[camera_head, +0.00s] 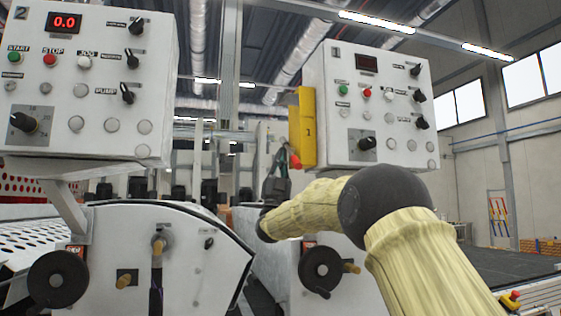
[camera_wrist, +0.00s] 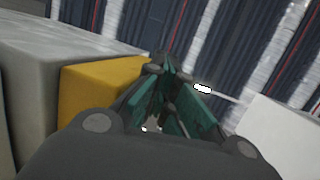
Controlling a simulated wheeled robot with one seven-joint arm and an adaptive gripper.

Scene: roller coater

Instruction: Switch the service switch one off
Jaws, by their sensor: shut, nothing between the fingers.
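The yellow box marked 1 (camera_head: 307,128) is fixed to the left side of control box 1 (camera_head: 365,105). A red knob (camera_head: 295,161) shows at its lower left edge; I take this to be service switch one, but its turn position cannot be told. My gripper (camera_head: 281,163) points up, just left of the knob and close to it; whether they touch is unclear. In the wrist view the yellow box (camera_wrist: 92,92) is left of my shut, empty gripper (camera_wrist: 163,70); the knob is not seen there.
Control box 2 (camera_head: 85,85) stands at the left with its red display lit 0.0. The display of box 1 (camera_head: 367,64) is dark. White machine housings with handwheels (camera_head: 320,269) lie below. A gap separates the two control boxes.

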